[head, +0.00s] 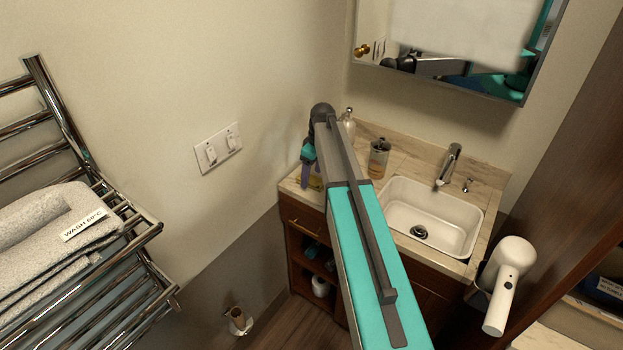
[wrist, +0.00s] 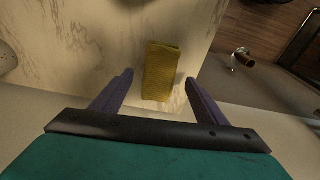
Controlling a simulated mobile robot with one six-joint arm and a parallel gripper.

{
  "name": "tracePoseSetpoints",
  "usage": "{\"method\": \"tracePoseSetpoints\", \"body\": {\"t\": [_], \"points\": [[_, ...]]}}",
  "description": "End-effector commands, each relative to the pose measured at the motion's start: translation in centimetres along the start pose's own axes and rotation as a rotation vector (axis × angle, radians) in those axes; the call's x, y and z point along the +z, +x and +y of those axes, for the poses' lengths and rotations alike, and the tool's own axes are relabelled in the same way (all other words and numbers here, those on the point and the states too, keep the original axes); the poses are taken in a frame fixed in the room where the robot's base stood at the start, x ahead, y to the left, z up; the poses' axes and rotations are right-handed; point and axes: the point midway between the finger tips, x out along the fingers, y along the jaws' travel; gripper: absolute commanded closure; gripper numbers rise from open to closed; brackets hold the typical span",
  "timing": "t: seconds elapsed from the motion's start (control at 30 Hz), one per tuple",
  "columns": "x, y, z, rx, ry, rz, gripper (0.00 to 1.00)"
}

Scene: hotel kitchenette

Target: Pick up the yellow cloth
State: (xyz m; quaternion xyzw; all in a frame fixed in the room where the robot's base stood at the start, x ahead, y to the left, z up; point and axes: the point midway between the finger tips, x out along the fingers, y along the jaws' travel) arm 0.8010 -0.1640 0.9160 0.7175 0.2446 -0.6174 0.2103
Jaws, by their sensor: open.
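The yellow cloth (wrist: 161,72) lies folded on the marble counter in the wrist view, near the counter's edge. In the head view only a small part of the cloth (head: 316,183) shows at the counter's left end, mostly hidden by my gripper. My gripper (wrist: 158,88) is open, its two purple fingers apart on either side of the near part of the cloth. It is above the counter; the exact height is hard to tell. In the head view my gripper (head: 308,176) points down at the left end of the counter. Nothing is held between the fingers.
The marble counter (head: 398,163) holds a can-like container (head: 379,158), a soap bottle (head: 348,124) and a white sink (head: 432,215) with a faucet (head: 448,165). A wall stands close behind the counter's left end. A towel rack (head: 130,225) is at left, a hair dryer (head: 507,280) at right.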

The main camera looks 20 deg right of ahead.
Motion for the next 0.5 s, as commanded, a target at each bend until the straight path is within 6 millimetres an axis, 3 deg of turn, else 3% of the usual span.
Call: {"method": "tracePoseSetpoints", "body": {"t": [0.2, 0.5], "points": [[0.0, 1.3, 0.0, 0.000, 0.000, 0.000, 0.33], [0.1, 1.5, 0.0, 0.001, 0.001, 0.000, 0.33]]}}
